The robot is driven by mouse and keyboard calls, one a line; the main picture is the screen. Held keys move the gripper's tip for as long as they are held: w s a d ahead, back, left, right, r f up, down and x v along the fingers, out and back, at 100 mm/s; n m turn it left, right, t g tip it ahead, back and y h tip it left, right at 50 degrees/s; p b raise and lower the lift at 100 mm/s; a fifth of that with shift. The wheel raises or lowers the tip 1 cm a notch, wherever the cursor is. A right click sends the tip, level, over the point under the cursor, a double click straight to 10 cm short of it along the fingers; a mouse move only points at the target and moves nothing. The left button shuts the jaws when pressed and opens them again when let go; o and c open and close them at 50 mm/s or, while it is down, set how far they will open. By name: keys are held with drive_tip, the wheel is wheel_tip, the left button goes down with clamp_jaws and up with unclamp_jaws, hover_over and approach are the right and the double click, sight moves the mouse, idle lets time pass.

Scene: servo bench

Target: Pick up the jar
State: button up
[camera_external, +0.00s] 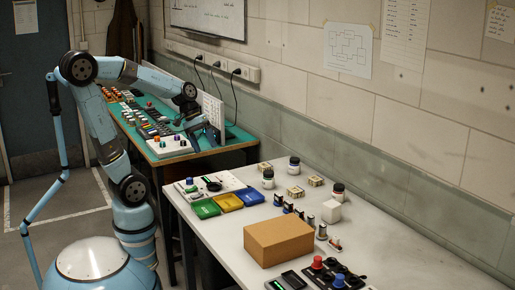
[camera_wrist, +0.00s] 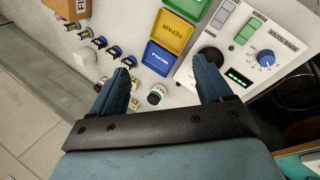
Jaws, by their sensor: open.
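Several white jars with dark lids stand on the white table in the external view: one near the blue tray (camera_external: 268,179), one farther back (camera_external: 295,165) and one to the right (camera_external: 338,190). In the wrist view a small round jar (camera_wrist: 156,95) shows beside the blue tray, between my two fingers in the picture. It looks like the jar near the blue tray. My gripper (camera_wrist: 164,62) is open, with nothing between its fingers that I can see held. In the external view my gripper (camera_external: 211,133) is up near the wall, beyond the table's far end.
Green, yellow and blue trays (camera_external: 226,202) lie beside a control panel (camera_wrist: 240,45) with knobs. A cardboard box (camera_external: 278,241), a white cube (camera_external: 331,211), small blue-and-dark cylinders (camera_wrist: 113,52) and cream blocks (camera_external: 315,181) share the table. A green bench (camera_external: 215,149) stands behind.

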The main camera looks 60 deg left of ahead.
drive_tip(key=w+f+n+h, duration=0.3)
drive_tip(key=w+n, duration=0.2)
drive_tip(key=w, duration=0.2)
drive_tip(key=n+t+h, duration=0.4)
drive_tip(key=n+t, duration=0.1)
drive_tip(key=n, duration=0.8)
approach(269, 172)
drive_tip(key=shift+y, duration=0.3)
drive_tip(key=x, duration=0.5)
drive_tip(key=shift+s, duration=0.1)
drive_tip(key=shift+f+x, duration=0.15)
drive_tip(key=shift+x, duration=1.2)
drive_tip(key=shift+f+x, duration=0.15)
drive_tip(key=shift+x, duration=1.2)
drive_tip(key=shift+a+r, duration=0.1)
drive_tip(key=shift+a, duration=0.05)
drive_tip(key=shift+c, duration=0.4)
drive_tip(key=c, duration=1.1)
